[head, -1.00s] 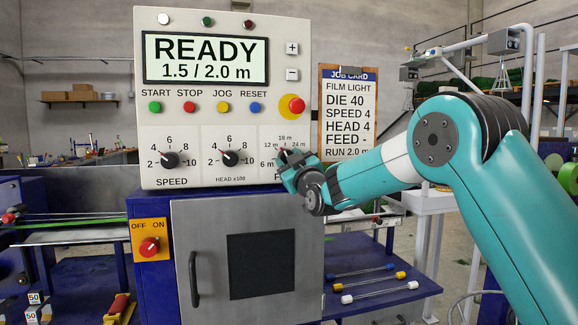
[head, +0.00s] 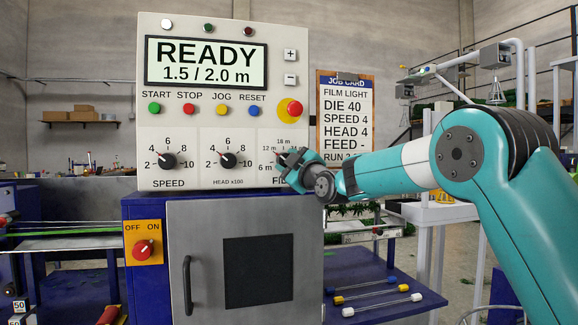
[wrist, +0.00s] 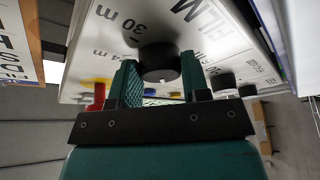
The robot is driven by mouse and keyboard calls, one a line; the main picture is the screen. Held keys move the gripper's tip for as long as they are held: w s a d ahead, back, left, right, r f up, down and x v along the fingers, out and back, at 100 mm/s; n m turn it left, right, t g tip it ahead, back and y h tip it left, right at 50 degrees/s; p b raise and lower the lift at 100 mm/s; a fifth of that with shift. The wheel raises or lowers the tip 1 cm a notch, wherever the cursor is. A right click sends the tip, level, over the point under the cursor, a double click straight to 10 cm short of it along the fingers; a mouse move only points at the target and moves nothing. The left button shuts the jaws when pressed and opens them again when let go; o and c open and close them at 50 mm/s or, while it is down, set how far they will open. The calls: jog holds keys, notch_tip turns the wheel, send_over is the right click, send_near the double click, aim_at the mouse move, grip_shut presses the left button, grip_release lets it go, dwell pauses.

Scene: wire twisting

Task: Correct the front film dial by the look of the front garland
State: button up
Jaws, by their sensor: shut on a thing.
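The film dial is a black knob at the right end of the panel's lower row, labelled in metres; the wrist view shows the knob (wrist: 160,58) between my two fingers.
The panel (head: 150,120) reads READY 1.5 / 2.0 m. The speed dial (head: 168,161) and head dial (head: 228,160) sit left of my gripper. A red stop button (head: 291,108) is just above. The job card (head: 345,110) hangs at the right, with FEED blank.

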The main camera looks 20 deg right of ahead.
jog(key=o, duration=0.9)
jog(key=b+v, duration=0.5)
jog(key=v, duration=1.2)
jog(key=shift+s+f, duration=0.1)
jog(key=shift+s, duration=0.05)
